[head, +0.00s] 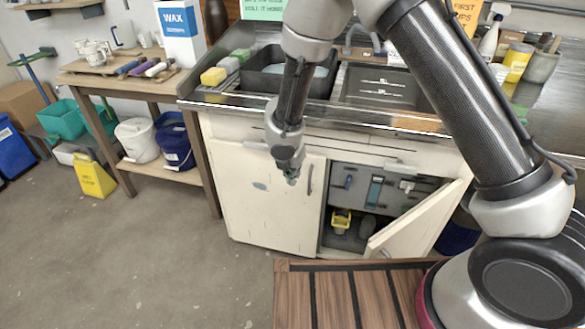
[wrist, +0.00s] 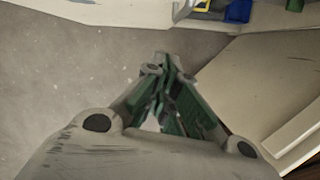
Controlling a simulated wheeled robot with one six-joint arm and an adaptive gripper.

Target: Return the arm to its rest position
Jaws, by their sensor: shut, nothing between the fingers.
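My gripper (head: 291,180) hangs at the end of my bent arm, pointing down in front of the sink cabinet, in the middle of the head view. In the wrist view, my gripper (wrist: 167,68) has its green-lined fingers drawn together at the tips, with nothing between them. Grey floor shows beneath and to the left of the fingers. In the head view, my arm hides part of the counter and the cabinet's right side.
The white cabinet (head: 262,205) has its right door (head: 418,222) swung open toward me; it also shows in the wrist view (wrist: 270,80). A white bucket (head: 138,140) and a blue bucket (head: 174,142) stand on the side table's low shelf.

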